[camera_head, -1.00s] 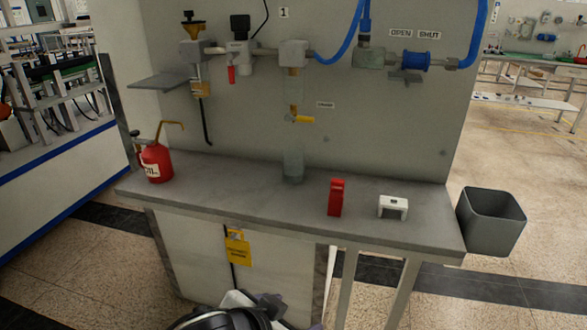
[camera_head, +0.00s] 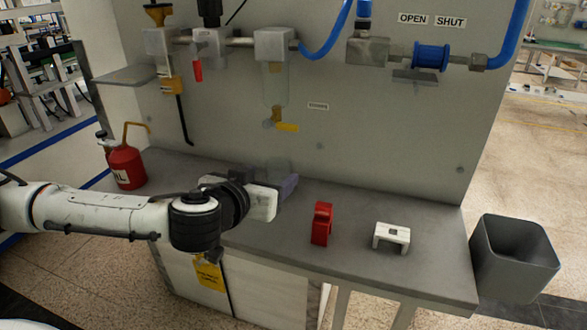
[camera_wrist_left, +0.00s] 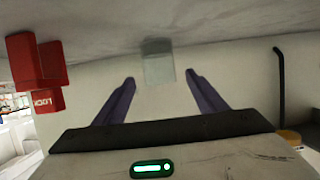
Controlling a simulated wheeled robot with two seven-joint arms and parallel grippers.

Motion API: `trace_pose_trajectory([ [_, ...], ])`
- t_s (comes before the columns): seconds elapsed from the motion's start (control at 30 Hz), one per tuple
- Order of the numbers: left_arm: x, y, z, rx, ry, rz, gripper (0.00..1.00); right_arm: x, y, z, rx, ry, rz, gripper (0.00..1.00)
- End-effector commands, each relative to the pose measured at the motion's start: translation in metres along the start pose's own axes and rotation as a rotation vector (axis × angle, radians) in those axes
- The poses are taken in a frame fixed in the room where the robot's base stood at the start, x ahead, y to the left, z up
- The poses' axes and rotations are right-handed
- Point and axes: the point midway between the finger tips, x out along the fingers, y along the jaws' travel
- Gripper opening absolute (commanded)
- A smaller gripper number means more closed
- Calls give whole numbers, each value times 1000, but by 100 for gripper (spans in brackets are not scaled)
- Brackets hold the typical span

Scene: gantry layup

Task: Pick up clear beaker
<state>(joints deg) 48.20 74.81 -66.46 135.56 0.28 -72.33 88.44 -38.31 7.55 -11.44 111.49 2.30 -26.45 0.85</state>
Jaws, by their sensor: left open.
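The clear beaker (camera_head: 278,166) stands on the grey bench top under the tap with the yellow lever. In the head view its lower part is hidden behind my left gripper (camera_head: 288,186). In the left wrist view, which shows the scene upside down, the beaker (camera_wrist_left: 158,66) appears just beyond the fingertips, in line with the gap between them. My left gripper (camera_wrist_left: 160,77) is open, with its two purple-grey fingers apart and nothing held. I cannot tell whether the beaker's near side is between the fingertips. My right gripper is not in view.
A red oil can (camera_head: 126,168) stands at the bench's left. A red block-like holder (camera_head: 321,224) and a white bracket (camera_head: 391,236) stand right of my gripper. A grey bin (camera_head: 513,258) is beyond the bench's right end. Pipes and valves hang on the panel above.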

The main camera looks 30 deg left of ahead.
Motion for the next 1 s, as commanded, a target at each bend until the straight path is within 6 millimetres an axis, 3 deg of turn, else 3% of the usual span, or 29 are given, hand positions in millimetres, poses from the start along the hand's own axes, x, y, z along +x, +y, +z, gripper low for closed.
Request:
trace_pose_trajectory([
  [0.33, 45, 0, -1, -1, 1, -1, 65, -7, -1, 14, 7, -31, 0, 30],
  [0.47, 54, 0, -2, -1, 2, 0, 65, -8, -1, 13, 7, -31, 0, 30],
  [0.7, 88, 1, -2, 1, 3, -2, 65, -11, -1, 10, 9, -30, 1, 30],
  [1.0, 100, 1, 0, 1, 1, -1, 65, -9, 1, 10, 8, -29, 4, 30],
])
